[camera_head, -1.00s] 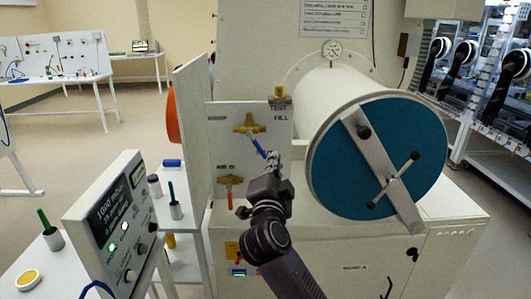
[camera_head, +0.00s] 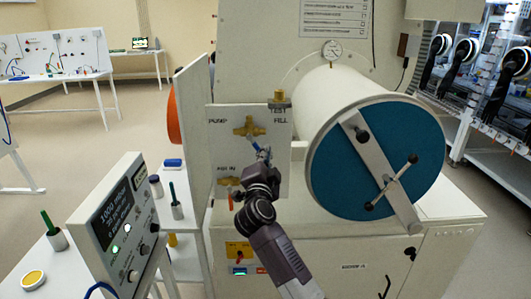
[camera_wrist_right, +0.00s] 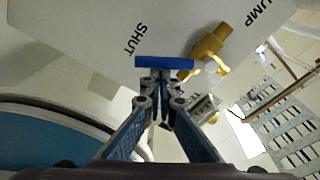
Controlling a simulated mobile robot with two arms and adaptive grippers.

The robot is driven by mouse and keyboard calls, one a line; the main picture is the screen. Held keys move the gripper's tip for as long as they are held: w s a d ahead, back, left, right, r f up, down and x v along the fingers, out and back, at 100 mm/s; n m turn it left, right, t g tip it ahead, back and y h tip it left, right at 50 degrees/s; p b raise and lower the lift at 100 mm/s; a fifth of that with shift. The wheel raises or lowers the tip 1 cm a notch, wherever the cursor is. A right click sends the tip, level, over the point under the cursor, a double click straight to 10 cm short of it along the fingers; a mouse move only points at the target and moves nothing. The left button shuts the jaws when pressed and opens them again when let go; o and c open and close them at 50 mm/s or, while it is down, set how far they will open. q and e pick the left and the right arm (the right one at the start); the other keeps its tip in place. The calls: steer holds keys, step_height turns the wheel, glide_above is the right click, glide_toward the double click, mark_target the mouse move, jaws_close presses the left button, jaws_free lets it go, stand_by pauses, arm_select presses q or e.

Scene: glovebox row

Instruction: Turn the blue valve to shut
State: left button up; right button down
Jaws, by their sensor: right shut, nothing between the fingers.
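The blue valve is a brass body (camera_head: 249,127) with a blue lever on the white panel under the PUMP and TEST FILL labels. In the head view the lever (camera_head: 256,145) points down and slightly right, partly hidden by my gripper. My right gripper (camera_head: 264,156) is at the lever's lower end. In the right wrist view the blue lever (camera_wrist_right: 165,62) lies across the tips of my shut right gripper (camera_wrist_right: 160,78); I cannot tell whether they touch. The brass body (camera_wrist_right: 210,45) is to its right, and the word SHUT is printed nearby. My left gripper is out of view.
A second brass valve (camera_head: 229,181) with an orange lever (camera_head: 231,199) sits low on the panel, close to my right arm. The blue round door (camera_head: 375,160) with its bar is at right. A display box (camera_head: 122,225) stands at left.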

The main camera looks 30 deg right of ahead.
steer(key=shift+f, duration=0.1)
steer(key=shift+w+a+f+m+p, duration=0.2)
steer(key=shift+m+p, duration=0.15)
steer(key=shift+m, duration=0.25)
steer(key=shift+w+a+f+m+g+p, duration=0.15)
steer(key=shift+w+a+f+m+p, duration=0.15)
steer(key=shift+m, duration=0.55)
steer(key=shift+w+a+f+m+g+p, duration=0.15)
steer(key=shift+a+m+p, duration=0.25)
steer(key=shift+m, duration=0.5)
steer(key=shift+w+a+f+m+g+p, duration=0.15)
steer(key=shift+a+f+m+g+p, duration=0.15)
steer(key=shift+m, duration=0.55)
